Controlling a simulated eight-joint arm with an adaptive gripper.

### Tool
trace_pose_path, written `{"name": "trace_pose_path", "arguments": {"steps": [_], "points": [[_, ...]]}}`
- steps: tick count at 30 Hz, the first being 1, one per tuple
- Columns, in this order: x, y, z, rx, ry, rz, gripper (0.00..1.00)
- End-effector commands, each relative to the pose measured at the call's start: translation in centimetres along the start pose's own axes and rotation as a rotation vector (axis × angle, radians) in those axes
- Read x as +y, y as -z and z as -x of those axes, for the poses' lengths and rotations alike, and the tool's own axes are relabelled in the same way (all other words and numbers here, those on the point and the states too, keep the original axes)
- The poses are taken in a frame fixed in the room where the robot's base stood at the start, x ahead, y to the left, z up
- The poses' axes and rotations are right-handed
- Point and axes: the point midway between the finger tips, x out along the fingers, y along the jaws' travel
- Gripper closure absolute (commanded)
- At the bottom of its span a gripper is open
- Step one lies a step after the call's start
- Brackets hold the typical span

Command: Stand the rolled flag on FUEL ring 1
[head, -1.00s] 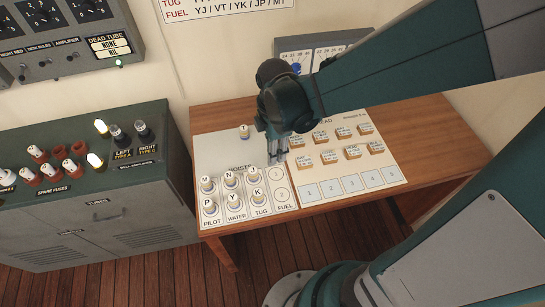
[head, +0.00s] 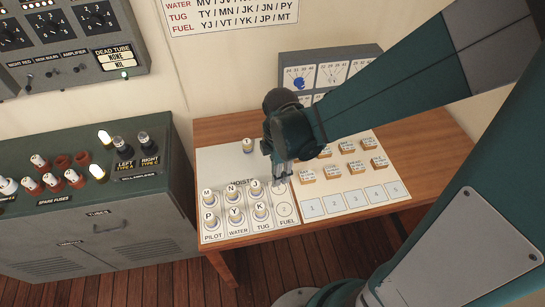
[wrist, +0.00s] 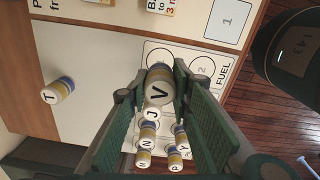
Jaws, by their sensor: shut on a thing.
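My gripper (head: 281,178) is over the FUEL column of the hoist sheet. I cannot tell whether the flag's base touches the sheet. FUEL ring 2 (wrist: 203,70) is empty beside it. In the head view the fingers hide most of the flag, and ring 2 (head: 284,209) shows below them.
Several small blocks (head: 354,170) stand on the sheet to the right.

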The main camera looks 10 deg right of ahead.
Motion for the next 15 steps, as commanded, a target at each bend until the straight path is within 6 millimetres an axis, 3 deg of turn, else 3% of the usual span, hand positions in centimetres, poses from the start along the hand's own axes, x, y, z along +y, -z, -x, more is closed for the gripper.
{"name": "trace_pose_path", "arguments": {"steps": [6, 15], "points": [[0.0, 0.0, -1.7, 0.0, 0.0, 0.0, 0.87], [0.0, 0.0, -2.0, 0.0, 0.0, 0.0, 0.87]]}}
